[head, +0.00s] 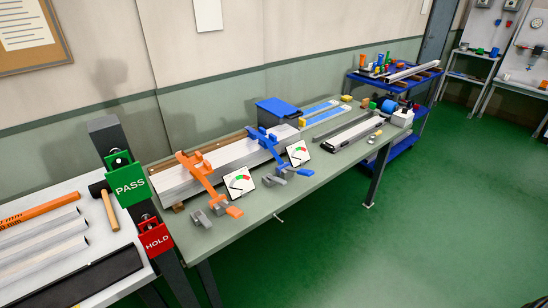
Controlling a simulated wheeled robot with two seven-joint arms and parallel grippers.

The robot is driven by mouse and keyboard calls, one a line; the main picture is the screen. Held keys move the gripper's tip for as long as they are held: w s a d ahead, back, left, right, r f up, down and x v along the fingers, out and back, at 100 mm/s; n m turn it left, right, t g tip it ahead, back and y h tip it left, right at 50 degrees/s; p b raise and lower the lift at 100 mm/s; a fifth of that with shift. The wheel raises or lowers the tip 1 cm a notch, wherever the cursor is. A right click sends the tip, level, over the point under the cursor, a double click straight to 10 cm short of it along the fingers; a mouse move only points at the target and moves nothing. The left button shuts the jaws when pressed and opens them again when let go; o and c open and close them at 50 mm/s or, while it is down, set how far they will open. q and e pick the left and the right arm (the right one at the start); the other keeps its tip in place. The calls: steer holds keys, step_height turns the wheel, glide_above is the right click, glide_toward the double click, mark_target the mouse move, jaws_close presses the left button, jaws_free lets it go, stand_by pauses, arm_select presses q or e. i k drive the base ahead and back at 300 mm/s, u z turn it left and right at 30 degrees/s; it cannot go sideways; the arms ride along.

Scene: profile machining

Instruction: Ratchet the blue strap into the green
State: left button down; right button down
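The blue strap (264,144) crosses the long silver aluminium profile (225,165) on the long workbench, with its blue ratchet handle (286,167) at the near side. A white square gauge (298,153) with a coloured green and red arc stands just right of the blue strap. Its needle is too small to read surely. An orange strap (197,172) crosses the same profile further left, with a similar gauge (240,182) beside it. Neither of my grippers shows in the head view.
A green PASS sign (129,184) and red HOLD sign (156,240) are on a dark post at left. A mallet (108,206) lies on the left table. A blue box (277,110) stands behind the profile. A blue cart (404,142) stands at the far end. The green floor in front is clear.

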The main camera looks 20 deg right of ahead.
mark_target(306, 172)
steer(key=z, duration=0.2)
steer(key=i, duration=0.9)
steer(key=z, duration=0.45)
